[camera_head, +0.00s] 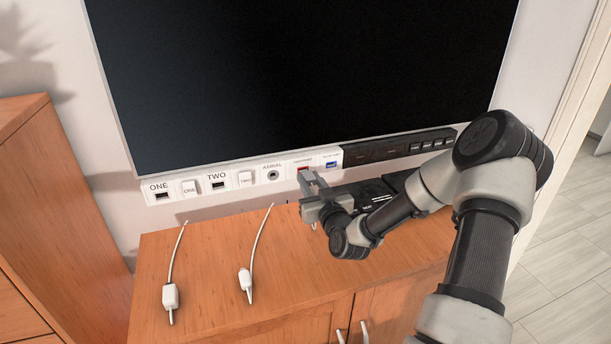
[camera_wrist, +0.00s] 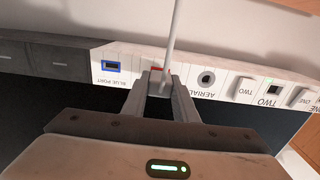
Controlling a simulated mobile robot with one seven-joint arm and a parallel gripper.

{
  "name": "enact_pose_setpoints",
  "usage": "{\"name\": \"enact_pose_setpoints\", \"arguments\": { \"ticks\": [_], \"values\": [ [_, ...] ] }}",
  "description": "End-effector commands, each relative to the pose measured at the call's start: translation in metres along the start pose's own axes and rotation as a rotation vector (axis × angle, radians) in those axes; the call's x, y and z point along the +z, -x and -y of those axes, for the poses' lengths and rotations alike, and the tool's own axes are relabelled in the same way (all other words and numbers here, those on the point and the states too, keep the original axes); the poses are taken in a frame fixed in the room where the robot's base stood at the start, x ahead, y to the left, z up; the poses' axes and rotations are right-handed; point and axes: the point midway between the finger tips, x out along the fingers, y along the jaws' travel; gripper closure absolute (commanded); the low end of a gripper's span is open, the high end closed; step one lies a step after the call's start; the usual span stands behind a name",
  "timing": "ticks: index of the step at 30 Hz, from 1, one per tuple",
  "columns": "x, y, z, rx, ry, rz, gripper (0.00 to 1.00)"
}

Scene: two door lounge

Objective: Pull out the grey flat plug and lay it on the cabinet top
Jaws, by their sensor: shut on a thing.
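My gripper (camera_head: 308,180) is at the port strip (camera_head: 221,181) under the screen, in front of the red port (camera_head: 303,169). In the wrist view my gripper (camera_wrist: 160,84) is shut on the grey flat plug (camera_wrist: 160,88), which is mostly hidden between the fingers. A pale cable (camera_wrist: 172,35) shows by the plug. The plug is right at the red port; how far it sits in it cannot be told. The wooden cabinet top (camera_head: 215,262) lies below the strip.
Two white plugs with cables, one at the left (camera_head: 170,297) and one nearer the middle (camera_head: 245,281), lie on the cabinet top. A flat black box (camera_head: 372,192) stands behind my arm. A large screen (camera_head: 300,70) hangs above. The front middle of the top is clear.

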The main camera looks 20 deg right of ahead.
Motion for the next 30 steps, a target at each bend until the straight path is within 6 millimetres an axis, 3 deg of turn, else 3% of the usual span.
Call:
{"name": "enact_pose_setpoints", "arguments": {
  "ticks": [30],
  "values": [
    [0.000, 0.039, 0.000, 0.001, 0.000, -0.001, 1.00]
  ]
}}
